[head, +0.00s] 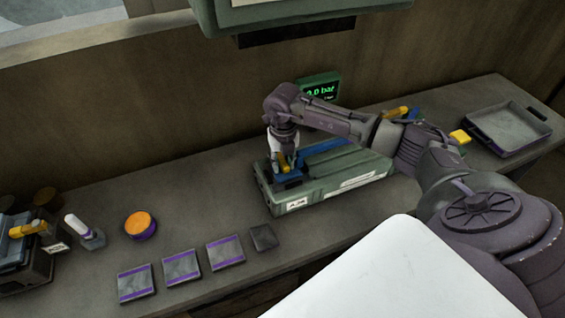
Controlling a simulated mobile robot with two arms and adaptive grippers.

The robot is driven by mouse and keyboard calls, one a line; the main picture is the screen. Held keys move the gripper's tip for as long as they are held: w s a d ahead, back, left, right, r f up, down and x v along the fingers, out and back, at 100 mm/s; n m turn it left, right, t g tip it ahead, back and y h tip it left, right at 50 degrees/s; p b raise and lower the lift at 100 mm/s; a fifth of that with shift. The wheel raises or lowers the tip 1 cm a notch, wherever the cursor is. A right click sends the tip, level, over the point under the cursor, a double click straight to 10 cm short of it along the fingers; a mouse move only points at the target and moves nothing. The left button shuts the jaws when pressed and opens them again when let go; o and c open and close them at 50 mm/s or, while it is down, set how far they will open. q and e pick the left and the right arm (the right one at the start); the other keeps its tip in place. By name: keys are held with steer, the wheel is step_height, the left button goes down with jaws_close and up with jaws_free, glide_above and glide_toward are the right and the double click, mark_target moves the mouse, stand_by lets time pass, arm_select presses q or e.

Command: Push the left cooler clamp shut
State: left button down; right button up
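The green cooler box (294,203) sits on the bench with a label on its front and a blue strip along its back. My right gripper (283,162) points down over its left end. A small part of the left cooler clamp's yellow lever (281,160) shows at the fingertips; the gripper hides most of it. I cannot tell whether they touch, how far the clamp is closed, or whether the fingers are open. Another orange-yellow lever (397,112) shows behind my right arm at the cooler's right end. My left gripper is not in view.
A grey tray (508,128) and a yellow block (460,136) are at right. Several purple-striped plates (181,267), an orange-topped round part (139,224) and a white-topped bottle (76,224) lie left.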

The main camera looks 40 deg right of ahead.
steer(key=shift+o, duration=0.7)
